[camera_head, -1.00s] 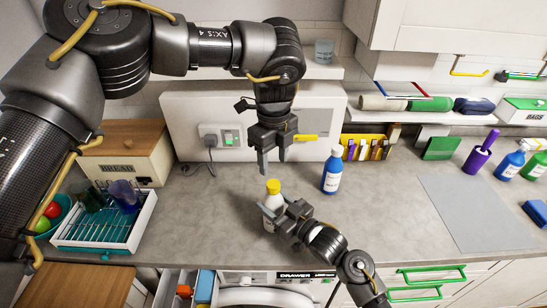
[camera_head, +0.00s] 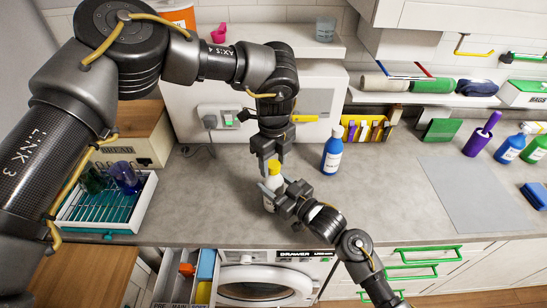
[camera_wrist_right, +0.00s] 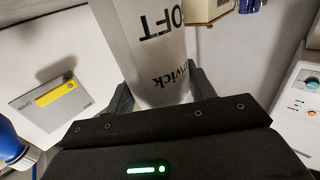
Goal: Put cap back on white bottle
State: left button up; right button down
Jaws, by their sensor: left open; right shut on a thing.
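The white bottle (camera_head: 269,198) stands upright on the worktop near its front edge, with the yellow cap (camera_head: 274,168) at its top. Whether the cap is seated cannot be told. My right gripper (camera_head: 279,198) is shut on the bottle's body from the right. In the right wrist view, the bottle's grey-white lettered side (camera_wrist_right: 150,60) lies between the fingers (camera_wrist_right: 163,92). My left gripper (camera_head: 270,168) points down from above, open, with its fingertips at the cap's height, close around or just behind it. Contact with the cap is not clear.
A blue bottle (camera_head: 332,152) stands close to the right of the grippers. A dish rack (camera_head: 100,214) with glasses and a bread box (camera_head: 130,142) are at the left. An open drawer (camera_head: 185,283) and a washing machine (camera_head: 262,283) are below. A grey mat (camera_head: 468,195) lies to the right.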

pick_arm(q)
jog(key=c, duration=1)
jog(key=m, duration=0.4)
jog(key=shift+c, duration=0.2)
jog(key=m, duration=0.4)
jog(key=o, duration=1.1)
jog(key=shift+o, duration=0.2)
notch_tip(320, 180, up, 12)
